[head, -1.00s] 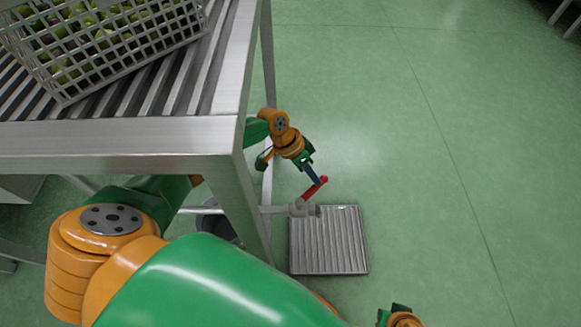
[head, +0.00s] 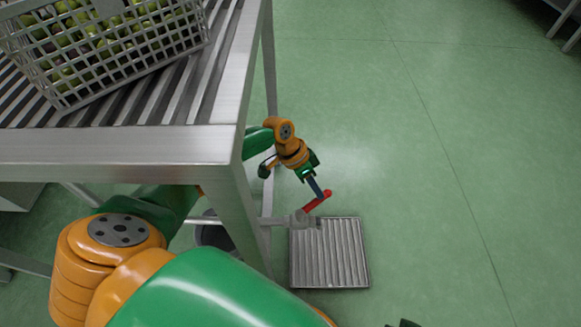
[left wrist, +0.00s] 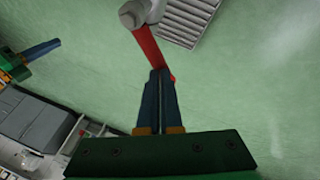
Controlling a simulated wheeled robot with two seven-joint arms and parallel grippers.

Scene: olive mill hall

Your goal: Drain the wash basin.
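A grey valve (head: 300,221) with a red lever (head: 317,201) sticks out beside the steel table's leg, above the floor. My left gripper (head: 320,194) reaches past the table leg to the lever's free end. In the left wrist view its two dark blue fingers (left wrist: 158,78) are close together with only a thin gap. Their tips overlap the red lever (left wrist: 146,44), whose end shows just right of them; they appear to touch it rather than hold it between them. My right gripper (left wrist: 38,50) shows at the left of that view, its opening unclear. I cannot make out the basin.
A ribbed metal floor grate (head: 330,258) lies beside the valve. The slatted steel table (head: 110,145) carries a grey crate (head: 120,55) of olives. A dark round container (head: 215,234) stands under the table.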

